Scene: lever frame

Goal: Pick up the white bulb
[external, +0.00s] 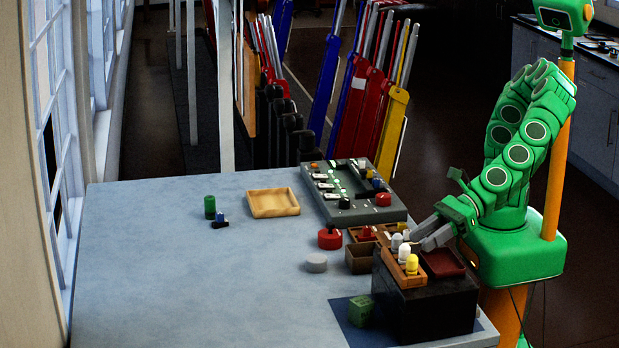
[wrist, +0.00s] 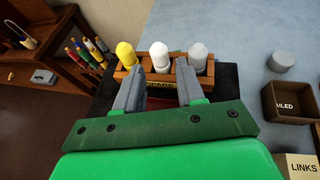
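A wooden rack (external: 400,277) on a black box holds a yellow bulb (external: 412,265) and two pale bulbs, all upright. The middle one is the white bulb (external: 404,253); the far one (external: 396,242) looks slightly greyer. In the wrist view the yellow bulb (wrist: 126,54) is left, the white bulb (wrist: 159,55) is in the middle and the greyish one (wrist: 197,56) is right. My gripper (wrist: 158,80) is open and empty. Its fingers point at the rack, with the white bulb ahead between them. Whether they touch anything, I cannot tell.
A dark red tray (external: 443,263) lies beside the rack on the black box (external: 425,312). A brown bin (external: 360,258), a grey disc (external: 316,263), a red knob (external: 329,239) and a green cube (external: 360,311) are near.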

